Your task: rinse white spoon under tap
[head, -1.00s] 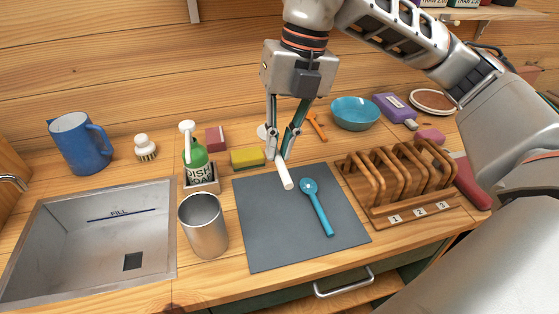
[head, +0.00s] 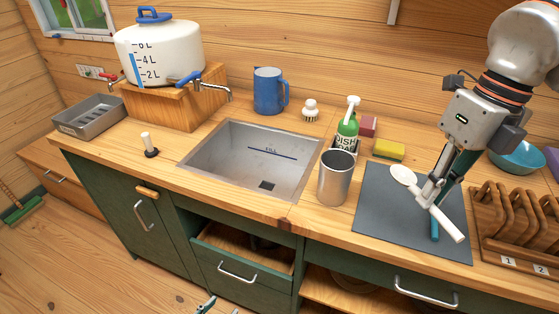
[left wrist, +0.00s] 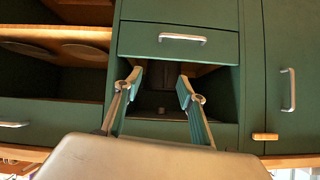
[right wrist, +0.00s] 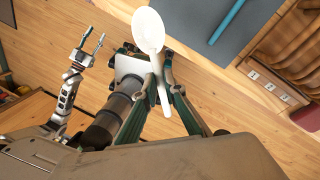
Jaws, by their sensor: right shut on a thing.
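The white spoon (head: 403,174) is held above the dark mat by my right gripper (head: 430,192), which is shut on its handle. The spoon's bowl points up-left and its thick handle end down-right. In the right wrist view the spoon (right wrist: 148,31) shows bowl and handle between the fingers. The metal sink (head: 205,152) looks empty. My left gripper (left wrist: 157,85) is open and empty, facing the green cabinet front; its tips show low in the head view.
A metal cup (head: 336,180) and a green soap bottle (head: 347,130) stand between sink and mat (head: 375,215). A blue spoon (head: 434,230) lies partly hidden on the mat. A wooden rack (head: 510,225) is at right.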

